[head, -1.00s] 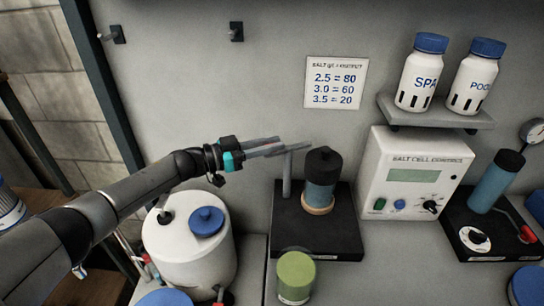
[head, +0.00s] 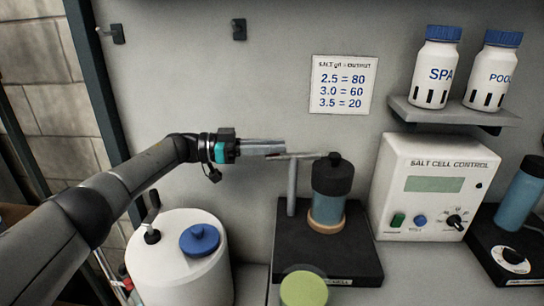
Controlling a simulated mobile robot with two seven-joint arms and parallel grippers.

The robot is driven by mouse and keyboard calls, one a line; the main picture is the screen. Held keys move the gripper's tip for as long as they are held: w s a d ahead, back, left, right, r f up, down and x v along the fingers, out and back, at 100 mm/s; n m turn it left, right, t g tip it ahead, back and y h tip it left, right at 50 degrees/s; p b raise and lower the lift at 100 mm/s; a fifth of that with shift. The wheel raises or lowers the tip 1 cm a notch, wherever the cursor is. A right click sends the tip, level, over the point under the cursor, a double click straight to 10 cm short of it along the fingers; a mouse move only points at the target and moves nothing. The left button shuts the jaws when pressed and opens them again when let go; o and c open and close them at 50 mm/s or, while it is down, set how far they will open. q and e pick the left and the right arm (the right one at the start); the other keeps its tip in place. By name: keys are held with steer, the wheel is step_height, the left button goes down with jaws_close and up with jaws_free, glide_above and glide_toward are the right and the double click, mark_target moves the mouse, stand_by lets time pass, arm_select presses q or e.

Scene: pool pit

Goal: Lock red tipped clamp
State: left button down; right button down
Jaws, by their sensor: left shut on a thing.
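My left gripper (head: 280,148) is shut on the left end of a thin grey metal bar (head: 312,155). The bar sits across the top of an upright metal post (head: 292,190). Its right end reaches the black cap (head: 333,178) of a blue cylinder (head: 328,208); I cannot tell whether it touches. The cylinder stands in a tan ring (head: 326,226) on a black base (head: 345,262). I see no red tip on this bar; the gripper may hide part of it. My right gripper is not in view.
A white tank (head: 180,260) with a blue cap (head: 199,239) stands left of the base. A green-topped container (head: 303,288) is in front. The control box (head: 434,185) stands close on the right, below a shelf (head: 455,113) with two bottles. The wall behind is bare around the gripper.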

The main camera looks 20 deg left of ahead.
arm_select(q)
steer(key=shift+d, duration=0.1)
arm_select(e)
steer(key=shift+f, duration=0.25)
arm_select(q)
steer(key=c, duration=0.8)
jaws_free()
steer(key=b+v, duration=0.5)
steer(key=v, duration=1)
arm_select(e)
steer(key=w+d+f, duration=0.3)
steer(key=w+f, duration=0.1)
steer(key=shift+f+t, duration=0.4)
